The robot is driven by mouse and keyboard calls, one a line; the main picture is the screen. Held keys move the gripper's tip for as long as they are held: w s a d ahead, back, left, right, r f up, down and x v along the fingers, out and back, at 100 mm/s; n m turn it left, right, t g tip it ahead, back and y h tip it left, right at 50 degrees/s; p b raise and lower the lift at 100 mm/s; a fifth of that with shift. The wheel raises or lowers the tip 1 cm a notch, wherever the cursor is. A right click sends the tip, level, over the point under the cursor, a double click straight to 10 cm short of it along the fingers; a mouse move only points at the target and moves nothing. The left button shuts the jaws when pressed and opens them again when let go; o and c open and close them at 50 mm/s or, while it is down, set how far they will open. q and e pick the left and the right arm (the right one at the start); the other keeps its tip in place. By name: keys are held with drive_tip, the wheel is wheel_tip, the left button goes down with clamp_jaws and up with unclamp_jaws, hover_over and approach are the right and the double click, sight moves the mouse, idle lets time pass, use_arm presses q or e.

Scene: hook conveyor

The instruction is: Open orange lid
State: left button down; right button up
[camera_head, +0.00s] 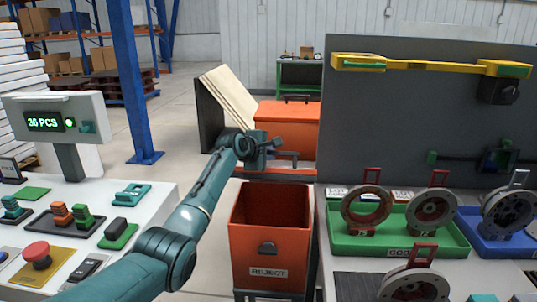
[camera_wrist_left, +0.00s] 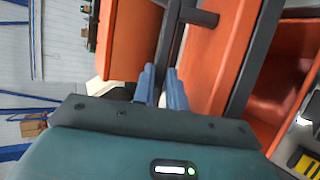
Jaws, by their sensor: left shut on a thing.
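The orange lid (camera_head: 290,120) shows as a broad orange panel on the orange box behind the reject bin, with a dark handle along its top edge. I cannot tell how far it is raised. My left gripper (camera_head: 272,145) is in front of this panel, its arm reaching in from the lower left. In the left wrist view the blue fingers (camera_wrist_left: 161,88) are shut on a dark bar (camera_wrist_left: 173,42) that runs between orange surfaces. The fingers hide part of the bar. My right gripper is in neither view.
An open orange reject bin (camera_head: 268,245) stands below my left arm. A white control panel (camera_head: 140,213) is at left. At right are a green tray (camera_head: 345,244) and a blue tray (camera_head: 520,246) with metal rings, before a grey board (camera_head: 405,120). A blue post (camera_head: 130,80) stands behind.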

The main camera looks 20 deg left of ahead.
use_arm(q)
drive_tip(key=shift+r, duration=0.2)
drive_tip(key=c, duration=1.4)
unclamp_jaws()
drive_tip(key=shift+c, duration=0.2)
drive_tip(key=shift+f, duration=0.1)
drive_tip(key=shift+s, duration=0.1)
drive_tip(key=v, duration=1.3)
